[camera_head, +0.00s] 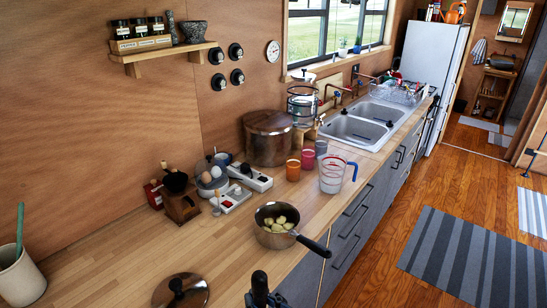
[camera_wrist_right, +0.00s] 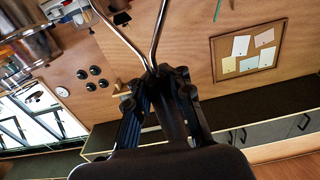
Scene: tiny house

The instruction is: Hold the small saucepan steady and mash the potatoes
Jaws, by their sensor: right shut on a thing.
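The small saucepan (camera_head: 263,236) stands on the wooden counter with several pale potato pieces (camera_head: 281,219) in it. Its dark handle (camera_head: 315,246) points right, past the counter's front edge. My right gripper (camera_head: 260,285) shows as a dark shape at the bottom edge of the head view, in front of the saucepan and apart from it. In the right wrist view the right gripper (camera_wrist_right: 160,80) is shut on a tool with two bent metal rods (camera_wrist_right: 132,42), which looks like the masher. The tool's far end is out of frame. My left gripper is not in view.
A lid (camera_head: 190,284) lies on the counter left of the right gripper. A measuring jug (camera_head: 331,180), cups (camera_head: 293,170) and a large pot (camera_head: 268,145) stand behind the saucepan. An egg holder (camera_head: 214,190) is at its left. The counter's left part is mostly clear.

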